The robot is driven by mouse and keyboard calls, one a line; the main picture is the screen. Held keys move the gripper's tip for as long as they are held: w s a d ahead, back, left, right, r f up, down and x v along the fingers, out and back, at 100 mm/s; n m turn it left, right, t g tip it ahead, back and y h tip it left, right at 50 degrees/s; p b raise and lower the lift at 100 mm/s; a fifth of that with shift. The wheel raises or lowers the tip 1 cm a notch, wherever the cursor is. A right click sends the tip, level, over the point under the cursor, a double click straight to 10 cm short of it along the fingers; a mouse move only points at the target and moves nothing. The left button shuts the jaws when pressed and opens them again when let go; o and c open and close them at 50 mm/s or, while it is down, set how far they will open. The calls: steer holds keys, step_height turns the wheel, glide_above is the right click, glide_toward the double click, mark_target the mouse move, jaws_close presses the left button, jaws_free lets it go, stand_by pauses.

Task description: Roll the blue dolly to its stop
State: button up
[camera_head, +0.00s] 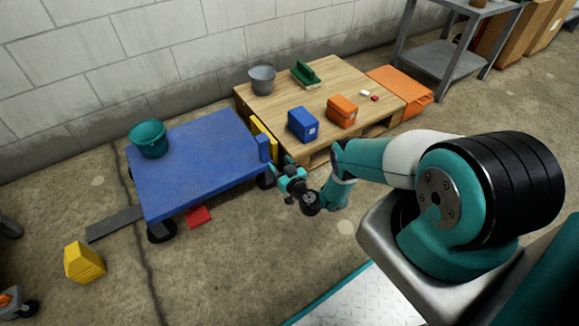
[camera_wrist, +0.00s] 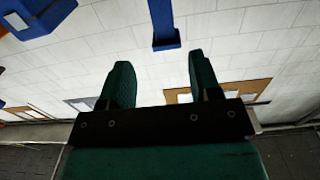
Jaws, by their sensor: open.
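The blue dolly (camera_head: 195,165) stands on black wheels at the left, with a teal bucket (camera_head: 149,138) on its far left corner. A short blue post (camera_head: 264,148) rises at its right end. A yellow board (camera_head: 258,130) stands between that end and the wooden pallet platform; whether the dolly touches it I cannot tell. My gripper (camera_head: 281,180) is open and empty, just off the dolly's near right corner. In the wrist view the open fingers (camera_wrist: 161,80) show, with a blue bar (camera_wrist: 165,28) beyond and between them, apart from both.
The wooden platform (camera_head: 345,75) holds a grey bucket (camera_head: 262,79), green brush (camera_head: 305,74), blue box (camera_head: 303,124) and orange box (camera_head: 342,111). A red piece (camera_head: 198,217) lies by the dolly, with a grey plate (camera_head: 113,224) and yellow block (camera_head: 84,262) left.

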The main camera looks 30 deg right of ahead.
steer(key=shift+s+p, duration=1.95)
steer(key=shift+s, duration=1)
